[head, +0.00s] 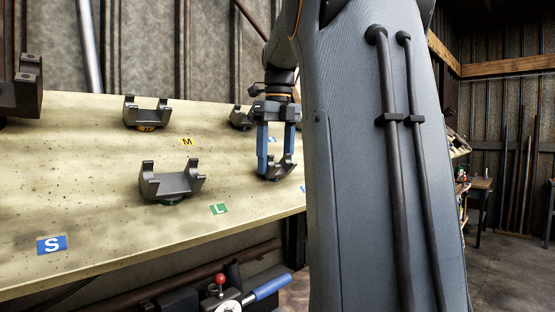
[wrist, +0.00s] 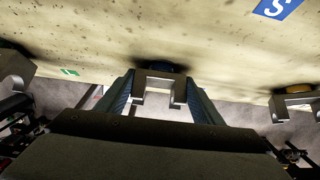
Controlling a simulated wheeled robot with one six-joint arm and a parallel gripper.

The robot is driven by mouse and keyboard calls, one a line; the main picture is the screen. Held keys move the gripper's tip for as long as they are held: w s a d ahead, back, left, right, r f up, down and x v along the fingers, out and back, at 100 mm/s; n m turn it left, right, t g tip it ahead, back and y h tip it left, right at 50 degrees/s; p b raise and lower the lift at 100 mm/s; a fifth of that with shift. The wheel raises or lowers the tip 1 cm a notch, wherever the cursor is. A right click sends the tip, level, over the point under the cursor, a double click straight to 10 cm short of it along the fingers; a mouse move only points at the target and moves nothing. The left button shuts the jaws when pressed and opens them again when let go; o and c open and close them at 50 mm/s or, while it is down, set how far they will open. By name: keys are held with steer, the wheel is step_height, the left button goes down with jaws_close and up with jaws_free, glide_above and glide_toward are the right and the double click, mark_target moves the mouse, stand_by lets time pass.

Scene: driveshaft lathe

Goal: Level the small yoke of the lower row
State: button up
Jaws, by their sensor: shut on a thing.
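In the wrist view the yoke (wrist: 160,80) sits between the fingertips of my gripper (wrist: 160,100). Its base is mostly hidden. A blue S label (wrist: 277,7) shows in the wrist view.
A larger yoke (head: 172,184) stands left on a green base, near a green L label (head: 218,209). Behind are another yoke (head: 147,112), an orange M label (head: 188,142) and a partly hidden yoke (head: 240,118). A dark yoke (head: 22,92) stands at the left edge.

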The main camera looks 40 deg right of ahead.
steer(key=shift+s+a+f, duration=0.1)
steer(key=shift+a+f, duration=0.2)
steer(key=o, duration=2)
steer(key=shift+a+r, duration=0.1)
steer(key=shift+a, duration=0.25)
steer(key=shift+c, duration=0.2)
steer(key=shift+d, duration=0.25)
steer(key=shift+r, duration=0.3)
steer(key=r, duration=0.4)
steer(key=r+b, duration=0.1)
steer(key=r, duration=0.2)
steer(key=shift+s+r, duration=0.1)
steer(key=shift+s, duration=0.2)
